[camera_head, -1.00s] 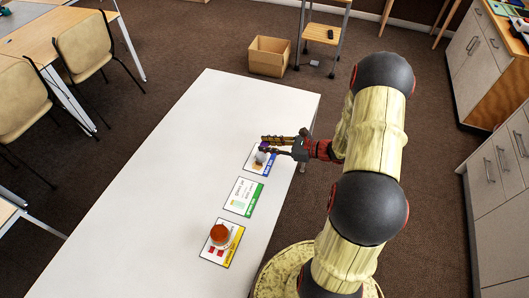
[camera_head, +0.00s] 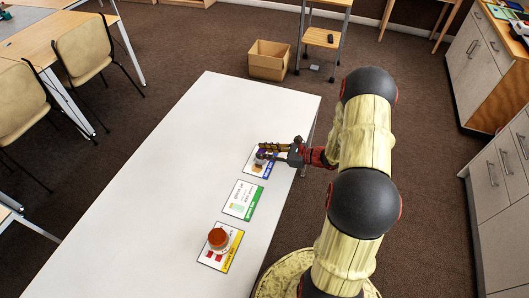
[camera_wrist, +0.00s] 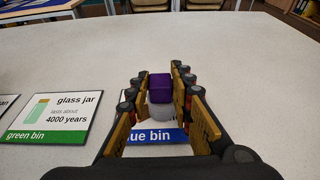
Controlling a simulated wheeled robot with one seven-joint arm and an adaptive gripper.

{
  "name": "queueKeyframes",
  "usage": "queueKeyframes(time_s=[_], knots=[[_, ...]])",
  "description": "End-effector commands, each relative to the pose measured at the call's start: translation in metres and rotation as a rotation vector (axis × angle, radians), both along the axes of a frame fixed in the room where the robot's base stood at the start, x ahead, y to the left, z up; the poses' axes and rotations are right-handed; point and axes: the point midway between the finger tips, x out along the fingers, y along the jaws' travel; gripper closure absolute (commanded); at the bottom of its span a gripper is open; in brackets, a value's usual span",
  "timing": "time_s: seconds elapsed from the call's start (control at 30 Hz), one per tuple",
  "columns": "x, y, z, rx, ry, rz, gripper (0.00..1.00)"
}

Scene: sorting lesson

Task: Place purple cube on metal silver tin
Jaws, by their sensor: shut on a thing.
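The purple cube (camera_wrist: 160,87) is between the fingertips of my gripper (camera_wrist: 160,92) in the wrist view, and my gripper is shut on it. The silver tin (camera_wrist: 161,112) shows directly below the cube, standing on the blue bin card. The cube looks level and lined up over the tin; whether it touches the tin's top I cannot tell. In the head view my gripper (camera_head: 264,151) reaches in from the right over the blue card (camera_head: 262,170). There the cube and tin are small and partly hidden by the fingers.
The white table (camera_head: 150,180) is clear to the left. A green bin card (camera_head: 243,200) lies beside the blue one. A yellow card (camera_head: 222,262) holds a jar with a red-orange lid (camera_head: 218,237). A cardboard box (camera_head: 269,60) stands on the floor beyond the table.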

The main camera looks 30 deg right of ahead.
Motion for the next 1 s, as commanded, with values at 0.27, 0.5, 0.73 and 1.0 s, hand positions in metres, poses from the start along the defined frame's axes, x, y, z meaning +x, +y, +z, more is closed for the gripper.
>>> queueKeyframes(time_s=[0.27, 0.5, 0.73, 1.0], knots=[[0.0, 0.0, -0.001, 0.0, 0.0, 0.0, 0.63], [0.0, 0.0, -0.001, 0.0, 0.0, 0.0, 0.6], [-0.004, -0.004, 0.004, 0.0, 0.0, -0.002, 0.6], [-0.042, -0.034, 0.021, 0.0, 0.0, -0.005, 0.6]])
